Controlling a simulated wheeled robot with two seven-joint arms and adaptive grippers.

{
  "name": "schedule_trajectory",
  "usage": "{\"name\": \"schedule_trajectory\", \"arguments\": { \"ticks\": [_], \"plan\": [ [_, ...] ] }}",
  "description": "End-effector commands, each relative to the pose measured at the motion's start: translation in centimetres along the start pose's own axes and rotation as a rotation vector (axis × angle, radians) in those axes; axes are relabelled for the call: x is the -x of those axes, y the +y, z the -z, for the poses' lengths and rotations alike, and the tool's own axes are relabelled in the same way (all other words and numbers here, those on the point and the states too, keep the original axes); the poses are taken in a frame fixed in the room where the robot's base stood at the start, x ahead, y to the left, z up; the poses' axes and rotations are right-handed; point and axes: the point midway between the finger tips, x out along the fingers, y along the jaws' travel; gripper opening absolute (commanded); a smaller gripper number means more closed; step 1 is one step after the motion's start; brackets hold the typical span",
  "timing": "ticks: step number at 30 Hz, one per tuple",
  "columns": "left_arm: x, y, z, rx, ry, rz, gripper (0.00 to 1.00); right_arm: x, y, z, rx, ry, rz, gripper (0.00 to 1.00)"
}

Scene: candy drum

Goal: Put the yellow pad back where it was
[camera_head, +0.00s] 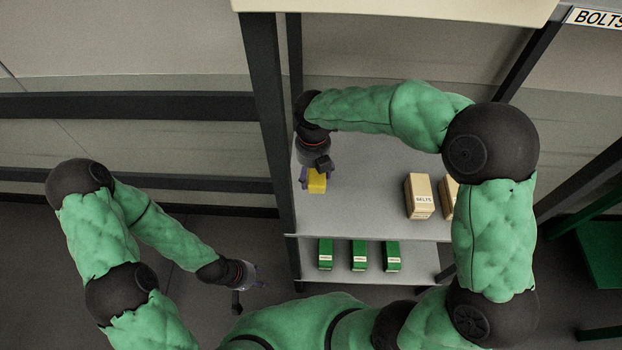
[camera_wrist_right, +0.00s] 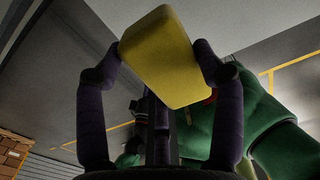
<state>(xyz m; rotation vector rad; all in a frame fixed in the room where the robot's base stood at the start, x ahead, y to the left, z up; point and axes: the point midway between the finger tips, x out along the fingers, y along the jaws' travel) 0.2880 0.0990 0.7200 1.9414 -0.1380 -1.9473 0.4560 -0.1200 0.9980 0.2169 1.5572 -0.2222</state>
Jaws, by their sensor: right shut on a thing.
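The yellow pad (camera_head: 317,181) is a small yellow block at the left end of the grey middle shelf (camera_head: 365,200). My right gripper (camera_head: 315,176) is shut on it from above. In the right wrist view the yellow pad (camera_wrist_right: 160,55) sits between the two fingers of my right gripper (camera_wrist_right: 165,65), with a finger on each side. I cannot tell whether the pad touches the shelf. My left gripper (camera_head: 252,278) is low at the left, apart from the shelf unit, and its fingers are too small to read.
Tan boxes labelled BELTS (camera_head: 419,196) stand on the right of the same shelf. Several green boxes (camera_head: 358,255) stand on the shelf below. A dark post (camera_head: 268,120) rises beside the pad on the left. The shelf's middle is clear.

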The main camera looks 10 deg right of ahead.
Motion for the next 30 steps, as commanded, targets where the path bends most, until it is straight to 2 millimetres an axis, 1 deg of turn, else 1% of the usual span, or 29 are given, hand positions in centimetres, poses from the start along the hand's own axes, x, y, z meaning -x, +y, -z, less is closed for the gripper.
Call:
{"name": "schedule_trajectory", "arguments": {
  "ticks": [4,9,15,22,24,30],
  "plan": [
    [-0.6,-0.2,-0.1,0.0,-0.002,0.0,0.4,-1.7,-0.1,0.1,0.0,0.002,0.002,0.38],
    [-1.3,-0.5,0.0,0.0,-0.002,0.0,0.4,-4.4,-0.1,0.1,0.0,0.003,0.002,0.38],
    [-1.7,-0.6,0.0,0.0,-0.001,0.0,0.4,-5.9,0.0,0.0,0.0,0.002,0.001,0.38],
    [-2.8,-1.0,0.1,0.0,-0.001,0.0,0.4,-9.4,0.0,0.1,-0.001,0.002,0.001,0.38],
    [-2.9,-1.0,0.1,0.0,-0.001,0.0,0.4,-10.0,0.0,0.1,-0.001,0.002,0.001,0.38],
    [-2.8,-1.0,0.1,0.0,-0.001,0.0,0.4,-9.9,0.0,0.1,0.0,0.0,0.0,0.38]
  ]
}}
